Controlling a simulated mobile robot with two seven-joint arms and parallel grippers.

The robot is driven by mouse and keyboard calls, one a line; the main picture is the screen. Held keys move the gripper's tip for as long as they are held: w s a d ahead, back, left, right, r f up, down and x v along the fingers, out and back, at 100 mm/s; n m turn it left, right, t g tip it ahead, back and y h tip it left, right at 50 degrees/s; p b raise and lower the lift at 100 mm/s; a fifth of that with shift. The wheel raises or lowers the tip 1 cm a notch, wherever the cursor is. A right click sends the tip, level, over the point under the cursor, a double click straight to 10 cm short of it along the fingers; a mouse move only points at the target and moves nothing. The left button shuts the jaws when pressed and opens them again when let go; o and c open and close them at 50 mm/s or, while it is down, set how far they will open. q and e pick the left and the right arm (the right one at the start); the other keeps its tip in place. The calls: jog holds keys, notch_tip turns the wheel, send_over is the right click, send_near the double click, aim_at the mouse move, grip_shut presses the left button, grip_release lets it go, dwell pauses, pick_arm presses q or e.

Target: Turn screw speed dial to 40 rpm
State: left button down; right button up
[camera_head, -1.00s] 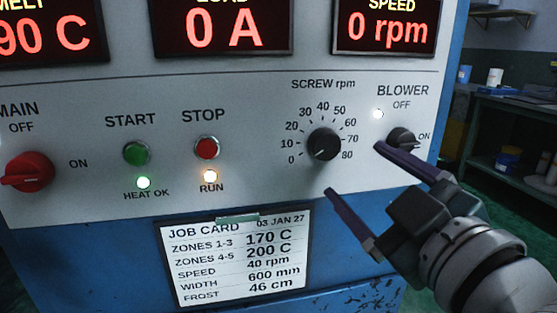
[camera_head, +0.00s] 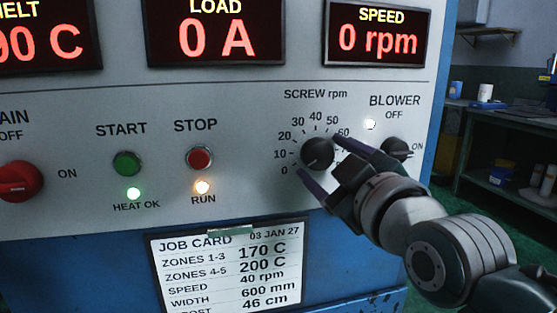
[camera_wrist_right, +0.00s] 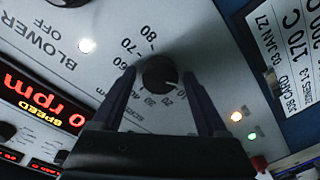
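The black screw speed dial (camera_head: 317,152) sits on the grey panel under the label SCREW rpm, its scale running from 0 to 80. Its pale pointer mark is at the lower left, near 0. The SPEED display (camera_head: 378,38) reads 0 rpm. My right gripper (camera_head: 319,156) is open, with one dark finger at the dial's upper right and one at its lower left. In the right wrist view the dial (camera_wrist_right: 160,73) lies between the fingers, with gaps showing; I cannot tell whether either touches it. My left gripper is not in view.
The blower knob (camera_head: 397,149) is close to the right of my gripper. The red stop button (camera_head: 199,158) and green start button (camera_head: 127,163) are to the left. The job card (camera_head: 228,270) below lists speed 40 rpm. A dark bench (camera_head: 505,125) stands behind at right.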

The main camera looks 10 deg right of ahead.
jog(key=c, duration=1.1)
jog(key=shift+c, duration=0.2)
